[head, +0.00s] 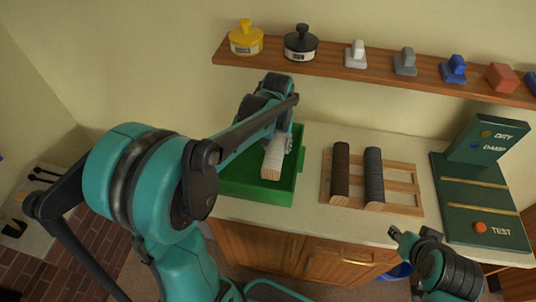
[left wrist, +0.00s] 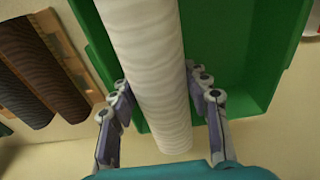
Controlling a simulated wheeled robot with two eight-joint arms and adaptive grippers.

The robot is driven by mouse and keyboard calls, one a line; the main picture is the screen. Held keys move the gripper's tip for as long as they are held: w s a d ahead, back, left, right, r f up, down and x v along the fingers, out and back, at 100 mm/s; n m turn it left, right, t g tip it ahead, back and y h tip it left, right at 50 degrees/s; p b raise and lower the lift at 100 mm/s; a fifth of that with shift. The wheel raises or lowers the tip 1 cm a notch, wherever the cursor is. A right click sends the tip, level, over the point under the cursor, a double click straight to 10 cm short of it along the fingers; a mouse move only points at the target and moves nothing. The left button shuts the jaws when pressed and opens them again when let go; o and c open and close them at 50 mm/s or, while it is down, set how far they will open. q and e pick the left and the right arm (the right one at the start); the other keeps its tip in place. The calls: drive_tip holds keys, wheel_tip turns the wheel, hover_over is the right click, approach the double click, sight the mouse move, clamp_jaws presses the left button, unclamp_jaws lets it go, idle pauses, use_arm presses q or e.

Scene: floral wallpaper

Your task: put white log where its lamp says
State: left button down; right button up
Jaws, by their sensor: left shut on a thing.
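My left gripper (head: 284,140) is shut on the white log (head: 271,160), with a finger on each side of it. In the left wrist view the white log (left wrist: 150,75) runs between both fingers (left wrist: 165,105). The log is over the green tray (head: 262,193); whether it touches the tray floor I cannot tell. The green test station (head: 455,200) at the right has DRY and DAMP lamps on its sign (head: 488,140) and an orange TEST button (head: 480,227).
A slatted wooden rack (head: 402,189) holds two dark logs (head: 341,170) (head: 374,175), with free slats at its right. A shelf (head: 380,68) above carries a yellow pot, a black pot and several small blocks. Clear counter (head: 311,190) lies between tray and rack.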

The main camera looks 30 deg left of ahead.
sight(261, 158)
use_arm(q)
drive_tip(key=shift+w, duration=0.3)
drive_tip(key=shift+w+f, duration=0.1)
drive_tip(key=shift+f, duration=0.2)
wheel_tip(261, 158, down, 10)
drive_tip(key=b, duration=0.4)
drive_tip(key=shift+r, duration=0.35)
use_arm(e)
drive_tip(key=f, duration=0.3)
drive_tip(key=shift+w+f, duration=0.35)
use_arm(q)
drive_tip(key=c, duration=1.2)
unclamp_jaws()
drive_tip(key=shift+f, duration=0.2)
drive_tip(key=o, duration=0.5)
drive_tip(key=shift+c, duration=0.2)
use_arm(e)
drive_tip(key=shift+f, duration=0.1)
use_arm(q)
drive_tip(key=shift+r, duration=0.2)
